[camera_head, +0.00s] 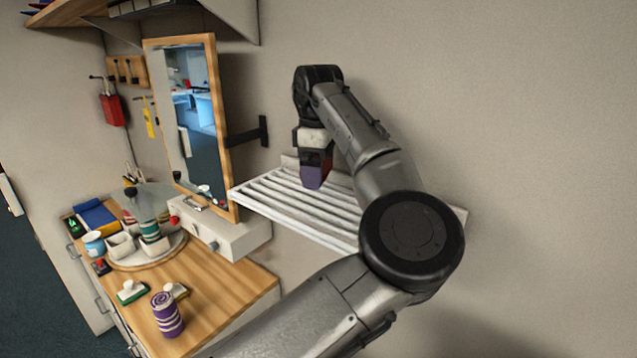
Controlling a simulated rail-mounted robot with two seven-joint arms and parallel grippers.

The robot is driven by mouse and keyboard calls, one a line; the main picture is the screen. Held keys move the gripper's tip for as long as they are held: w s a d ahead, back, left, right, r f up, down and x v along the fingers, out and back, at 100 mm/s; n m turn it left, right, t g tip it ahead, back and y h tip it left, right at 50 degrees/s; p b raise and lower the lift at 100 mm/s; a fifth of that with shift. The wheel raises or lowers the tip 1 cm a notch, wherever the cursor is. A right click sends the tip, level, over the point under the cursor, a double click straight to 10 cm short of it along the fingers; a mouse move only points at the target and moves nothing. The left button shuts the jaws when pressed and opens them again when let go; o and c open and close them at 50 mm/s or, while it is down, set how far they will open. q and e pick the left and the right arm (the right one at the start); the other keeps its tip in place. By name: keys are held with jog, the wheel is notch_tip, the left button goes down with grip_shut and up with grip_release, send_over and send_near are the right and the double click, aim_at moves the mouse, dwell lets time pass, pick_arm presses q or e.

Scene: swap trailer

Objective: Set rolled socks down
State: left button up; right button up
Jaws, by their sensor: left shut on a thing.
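My left gripper (313,162) points down over the white slatted wall shelf (290,210). It is shut on a purple thing, which looks like the rolled socks (315,177). The lower end of the purple thing shows below the fingers, in front of the slats. I cannot tell whether it touches them. My left arm hides the right part of the shelf. My right gripper is not in view.
A purple-and-white striped roll (166,314) stands on the wooden counter (215,300). A round tray (150,258) holds several cups. A wood-framed mirror (190,120) hangs left of the shelf, on a black bracket (250,134). The visible slats look bare.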

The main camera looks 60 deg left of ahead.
aim_at(318, 200)
pick_arm(q)
notch_tip(318, 200, down, 3)
jog(key=shift+p, duration=0.55)
jog(key=shift+f, duration=0.35)
jog(key=shift+f, duration=0.4)
jog(key=o, duration=0.7)
jog(key=shift+r, duration=0.2)
jog(key=shift+r, duration=0.35)
notch_tip(318, 200, up, 10)
jog(key=shift+b, duration=0.55)
jog(key=shift+r, duration=0.9)
